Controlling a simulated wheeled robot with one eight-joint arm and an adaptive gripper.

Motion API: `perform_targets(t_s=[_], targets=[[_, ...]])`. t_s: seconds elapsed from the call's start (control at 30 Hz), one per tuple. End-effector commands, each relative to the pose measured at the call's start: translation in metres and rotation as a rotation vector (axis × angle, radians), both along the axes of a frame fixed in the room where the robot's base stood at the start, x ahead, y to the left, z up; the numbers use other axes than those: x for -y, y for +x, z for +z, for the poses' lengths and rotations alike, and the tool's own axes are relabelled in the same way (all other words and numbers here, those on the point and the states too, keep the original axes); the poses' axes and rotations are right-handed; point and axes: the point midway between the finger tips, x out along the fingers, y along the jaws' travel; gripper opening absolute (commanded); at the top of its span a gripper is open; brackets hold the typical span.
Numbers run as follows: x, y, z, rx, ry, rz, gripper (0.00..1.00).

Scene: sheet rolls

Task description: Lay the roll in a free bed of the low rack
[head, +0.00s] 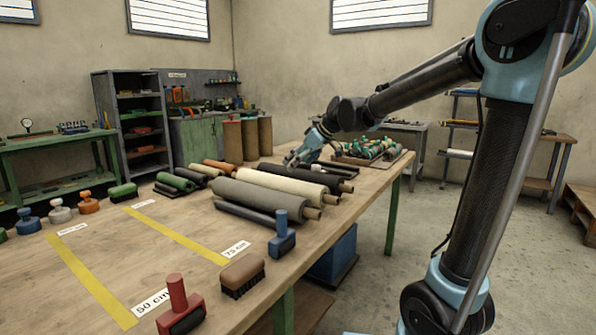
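Several sheet rolls lie side by side on the workbench (150,265): a large grey roll (250,196), a cream roll (280,183) and a dark roll (308,174) behind them. Brown core ends stick out at their right. A dark low bar (243,213) runs along the front of the grey roll; it may be part of the low rack, which is mostly hidden. My gripper (296,158) hangs just above the far side of the dark roll. Its fingers are small and partly lost against the rolls, so I cannot tell its opening or whether it touches a roll.
Smaller green, grey and orange rolls (218,165) lie left of the large ones. Upright rolls (233,141) stand behind. A tray of colourful pieces (368,152) is at the right. Stamps and a brush (242,275) stand in front. Yellow tape strips mark the clearer left part.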

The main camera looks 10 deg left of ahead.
Motion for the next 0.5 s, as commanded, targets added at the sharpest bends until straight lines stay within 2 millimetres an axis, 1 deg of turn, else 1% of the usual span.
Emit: perform_targets(t_s=[0.2,0.27,0.37,0.47,0.5], targets=[[0.003,-0.001,0.003,-0.001,-0.001,-0.001,0.94],[0.008,-0.002,0.002,-0.004,-0.004,-0.009,0.94],[0.028,-0.009,-0.003,-0.022,-0.018,-0.044,0.94],[0.065,-0.023,-0.012,-0.055,-0.045,-0.112,0.94],[0.082,-0.031,-0.017,-0.074,-0.058,-0.147,0.94]])
